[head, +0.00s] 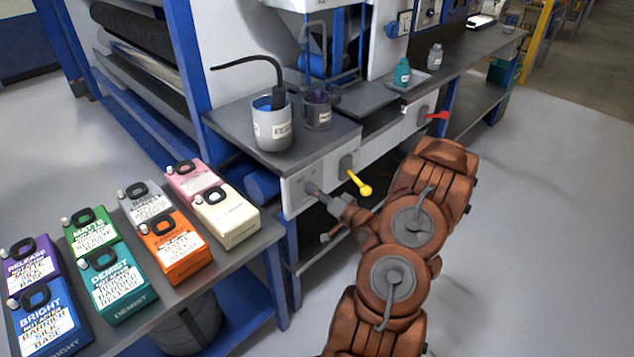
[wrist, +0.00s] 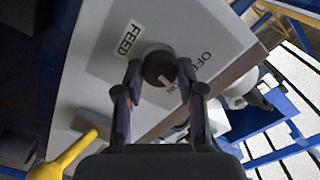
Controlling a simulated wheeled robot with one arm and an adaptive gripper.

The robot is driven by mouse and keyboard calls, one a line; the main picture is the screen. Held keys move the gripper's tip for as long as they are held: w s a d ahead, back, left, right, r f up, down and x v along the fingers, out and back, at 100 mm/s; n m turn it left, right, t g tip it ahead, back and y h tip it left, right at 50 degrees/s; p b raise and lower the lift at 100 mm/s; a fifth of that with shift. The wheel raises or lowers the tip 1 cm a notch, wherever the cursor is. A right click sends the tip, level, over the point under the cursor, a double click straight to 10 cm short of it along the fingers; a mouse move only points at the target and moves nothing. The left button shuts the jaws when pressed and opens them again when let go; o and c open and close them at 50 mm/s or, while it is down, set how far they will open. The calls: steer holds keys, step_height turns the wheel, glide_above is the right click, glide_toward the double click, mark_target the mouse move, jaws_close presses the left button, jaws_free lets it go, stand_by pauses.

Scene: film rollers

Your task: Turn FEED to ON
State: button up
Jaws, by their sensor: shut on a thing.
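The FEED knob (wrist: 157,66) is a dark round knob on a pale grey panel (wrist: 95,75), beside a white FEED label (wrist: 129,40). In the head view my gripper (head: 321,194) reaches the left end of the bench front; the knob is mostly hidden there.
A yellow-handled lever (head: 359,184) sits just right of my gripper, also low left in the wrist view (wrist: 66,158). A red lever (head: 437,115) is farther along. A bench top (head: 330,137) with cups is above. Several labelled containers stand on a table (head: 247,252) at left.

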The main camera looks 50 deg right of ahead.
steer(key=shift+r+m+p, duration=0.1)
steer(key=shift+m+p, duration=1.45)
steer(key=shift+m, duration=0.05)
steer(key=o, duration=1.1)
steer(key=shift+o, duration=0.2)
steer(key=s, duration=1.2)
steer(key=shift+a, duration=0.15)
